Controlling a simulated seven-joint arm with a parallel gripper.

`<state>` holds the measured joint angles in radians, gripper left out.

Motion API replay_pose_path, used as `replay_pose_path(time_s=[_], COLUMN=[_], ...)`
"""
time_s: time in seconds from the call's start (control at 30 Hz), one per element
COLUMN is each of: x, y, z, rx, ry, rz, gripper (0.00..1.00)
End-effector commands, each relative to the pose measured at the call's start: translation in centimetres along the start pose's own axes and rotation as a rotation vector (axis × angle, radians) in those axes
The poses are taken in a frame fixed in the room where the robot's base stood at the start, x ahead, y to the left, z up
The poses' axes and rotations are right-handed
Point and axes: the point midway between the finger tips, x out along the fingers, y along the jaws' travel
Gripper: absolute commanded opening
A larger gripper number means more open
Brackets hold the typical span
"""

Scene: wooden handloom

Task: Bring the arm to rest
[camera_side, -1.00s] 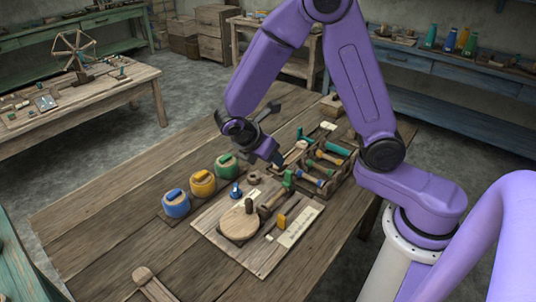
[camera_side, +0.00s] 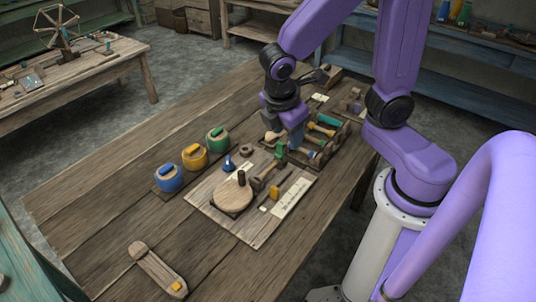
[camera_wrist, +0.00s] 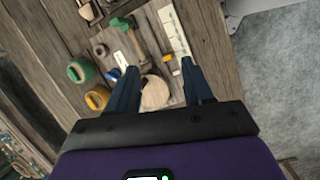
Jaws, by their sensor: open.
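My gripper (camera_side: 292,138) hangs over the wooden table (camera_side: 95,190), above the left end of the tool rack. In the wrist view its two dark blue fingers (camera_wrist: 160,85) stand wide apart with nothing between them. Through the gap I see the table board below with a round wooden disc (camera_wrist: 154,93). The arm is bent at the elbow, with the wrist pointing down. In the side view the gripper partly hides the rack; whether it touches anything there I cannot tell.
A rack (camera_side: 322,140) of handled tools stands under my gripper. A board (camera_side: 252,222) carries a round disc, a hammer and small parts. Blue (camera_side: 168,178), yellow (camera_side: 194,157) and green (camera_side: 218,139) pots stand left of it. A wooden piece (camera_side: 157,270) lies at the front. The table's left side is clear.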

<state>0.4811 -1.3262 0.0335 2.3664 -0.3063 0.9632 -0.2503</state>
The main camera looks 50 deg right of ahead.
Motion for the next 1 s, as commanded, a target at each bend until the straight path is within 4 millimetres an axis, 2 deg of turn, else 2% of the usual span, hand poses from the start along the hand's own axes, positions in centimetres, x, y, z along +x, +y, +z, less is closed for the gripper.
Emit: replay_pose_path(time_s=[0.3, 0.5, 0.7, 1.0], x=[-2.3, -3.2, -3.5, -3.5], y=[-7.0, -10.3, -11.5, -11.5], z=[2.7, 4.0, 4.4, 4.4], rx=[0.135, 0.187, 0.203, 0.203], ry=[0.201, 0.278, 0.302, 0.301], rz=[-0.084, -0.144, -0.168, -0.168], gripper=[0.51, 0.51, 0.51, 0.51])
